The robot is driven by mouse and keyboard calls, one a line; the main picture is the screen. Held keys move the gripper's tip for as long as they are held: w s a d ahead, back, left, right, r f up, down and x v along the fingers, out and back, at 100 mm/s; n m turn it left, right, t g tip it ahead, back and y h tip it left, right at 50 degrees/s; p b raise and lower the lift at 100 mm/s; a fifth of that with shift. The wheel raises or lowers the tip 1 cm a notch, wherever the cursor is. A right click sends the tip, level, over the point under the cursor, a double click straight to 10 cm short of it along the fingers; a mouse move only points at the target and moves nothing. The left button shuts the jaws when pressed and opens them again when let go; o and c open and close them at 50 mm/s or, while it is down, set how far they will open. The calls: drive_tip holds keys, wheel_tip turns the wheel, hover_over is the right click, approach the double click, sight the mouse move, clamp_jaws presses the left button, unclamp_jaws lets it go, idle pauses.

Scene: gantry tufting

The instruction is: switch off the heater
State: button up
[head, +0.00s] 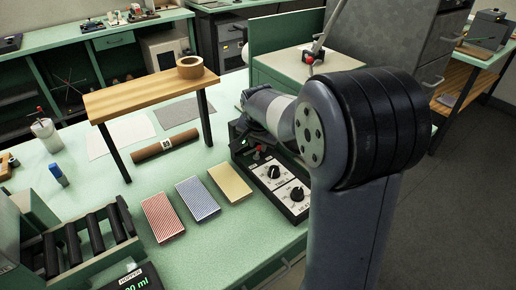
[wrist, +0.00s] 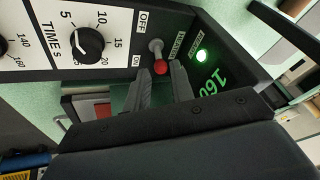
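The heater (head: 296,207) is a dark control box on the green bench, with two black dials; my arm hides part of it in the head view. In the wrist view, its panel shows the time dial (wrist: 89,42) and a toggle switch (wrist: 156,48) with a red tip, between OFF and ON labels. The lever leans toward the ON side. A green lamp (wrist: 202,56) is lit and a green 160 display (wrist: 208,91) glows. My gripper (wrist: 161,72) is open, with its fingertips on either side of the red tip; contact is not clear.
A wooden shelf (head: 150,88) on dark legs carries a tape roll (head: 190,67). Red, blue and yellow striped or plain pads (head: 198,198) lie left of the heater. A roller rack (head: 75,245) stands at the front left. Drawers (head: 440,50) stand behind my arm.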

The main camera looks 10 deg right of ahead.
sight(258, 150)
drive_tip(key=shift+x, duration=2.15)
clamp_jaws()
